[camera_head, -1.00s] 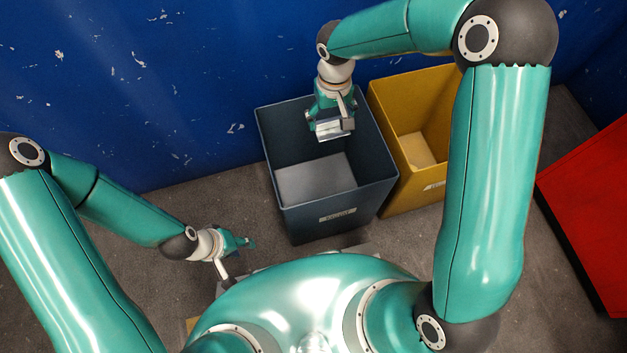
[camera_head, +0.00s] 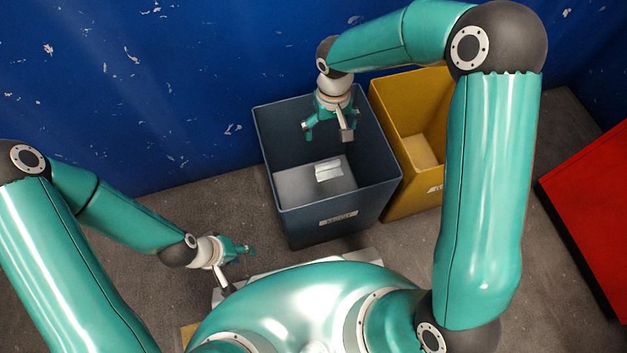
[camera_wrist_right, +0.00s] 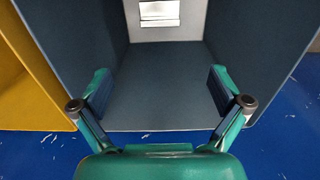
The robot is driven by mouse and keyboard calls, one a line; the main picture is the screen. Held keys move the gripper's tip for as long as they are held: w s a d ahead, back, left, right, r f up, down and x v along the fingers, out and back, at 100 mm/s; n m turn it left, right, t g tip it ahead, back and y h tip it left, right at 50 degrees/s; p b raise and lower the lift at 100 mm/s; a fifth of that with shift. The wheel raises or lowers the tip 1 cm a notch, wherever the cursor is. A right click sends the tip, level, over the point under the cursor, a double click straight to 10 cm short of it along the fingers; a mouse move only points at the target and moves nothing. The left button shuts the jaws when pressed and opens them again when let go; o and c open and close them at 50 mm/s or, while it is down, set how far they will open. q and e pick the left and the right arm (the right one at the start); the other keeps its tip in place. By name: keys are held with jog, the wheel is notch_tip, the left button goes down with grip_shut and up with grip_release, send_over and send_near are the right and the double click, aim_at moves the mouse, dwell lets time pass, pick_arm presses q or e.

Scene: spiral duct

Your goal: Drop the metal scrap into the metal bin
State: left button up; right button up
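The metal scrap (camera_head: 328,170), a small shiny silver piece, shows inside the dark blue-grey bin (camera_head: 335,222), over its pale floor. I cannot tell whether it rests or is still falling. It also shows in the right wrist view (camera_wrist_right: 159,12), beyond my fingers. My right gripper (camera_head: 328,134) is open and empty, pointing down over the dark bin; its spread fingers show in the wrist view (camera_wrist_right: 160,92). My left gripper (camera_head: 238,267) is open and empty, low to the left of the dark bin, apart from it.
A yellow bin (camera_head: 418,200) stands directly right of the dark bin. A red container (camera_head: 595,215) stands at the far right. A blue, chipped wall (camera_head: 200,90) runs behind the bins. Bare grey floor (camera_head: 205,205) lies left of the dark bin.

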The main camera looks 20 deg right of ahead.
notch_tip(320, 180, up, 12)
dwell(0.7)
dwell(0.4)
